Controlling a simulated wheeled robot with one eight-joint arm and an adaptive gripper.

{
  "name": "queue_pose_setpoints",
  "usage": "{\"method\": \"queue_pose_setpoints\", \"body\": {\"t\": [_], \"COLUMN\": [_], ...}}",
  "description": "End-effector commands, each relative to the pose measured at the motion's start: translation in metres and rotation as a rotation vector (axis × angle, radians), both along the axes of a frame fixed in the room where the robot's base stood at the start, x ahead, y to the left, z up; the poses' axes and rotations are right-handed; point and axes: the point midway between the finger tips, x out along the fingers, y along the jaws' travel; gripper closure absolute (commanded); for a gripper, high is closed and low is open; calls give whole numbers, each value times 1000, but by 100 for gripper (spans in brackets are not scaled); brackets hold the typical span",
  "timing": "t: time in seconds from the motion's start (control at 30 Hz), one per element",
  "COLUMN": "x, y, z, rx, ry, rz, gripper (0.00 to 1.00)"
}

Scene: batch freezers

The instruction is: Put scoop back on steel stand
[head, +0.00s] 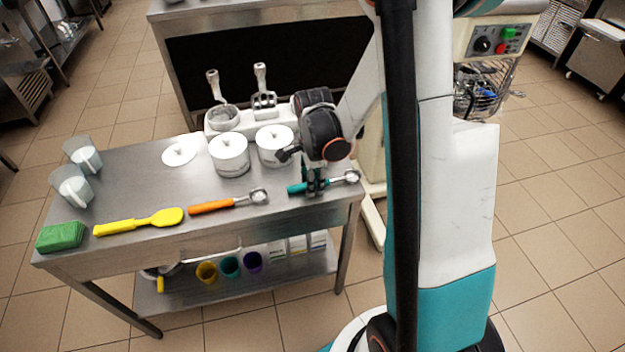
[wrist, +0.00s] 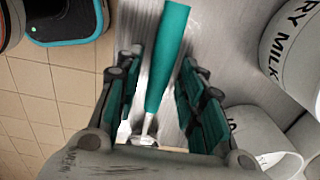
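A scoop with a teal handle and a metal bowl (head: 351,176) lies on the steel table (head: 165,203) near its front right corner. My gripper (head: 313,188) is right over its handle, pointing down. In the wrist view the teal handle (wrist: 168,60) runs between the two fingers of my gripper (wrist: 158,85), with gaps on both sides. The fingers are open, and the bowl is partly hidden by the gripper body. A second scoop with an orange handle (head: 211,206) lies to the left. I cannot tell for sure which thing is the steel stand.
A pale holder (head: 222,121) with upright steel tools stands behind two white lidded tubs (head: 229,155) (head: 274,146). A yellow spatula (head: 140,222), a green sponge (head: 60,236) and clear cups (head: 72,186) are at left. Coloured cups (head: 230,265) stand on the lower shelf.

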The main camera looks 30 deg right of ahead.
Motion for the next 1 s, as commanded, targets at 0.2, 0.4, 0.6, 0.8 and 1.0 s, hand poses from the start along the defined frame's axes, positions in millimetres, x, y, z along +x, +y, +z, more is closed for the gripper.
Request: {"method": "queue_pose_setpoints", "body": {"t": [0.2, 0.4, 0.6, 0.8, 1.0], "x": [0, 0, -1, -1, -1], "y": [0, 0, 0, 0, 0], "z": [0, 10, 48, 89, 115], "rx": [0, 0, 0, 0, 0], "ry": [0, 0, 0, 0, 0], "rz": [0, 0, 0, 0, 0], "gripper": [62, 62, 62, 62, 62]}}
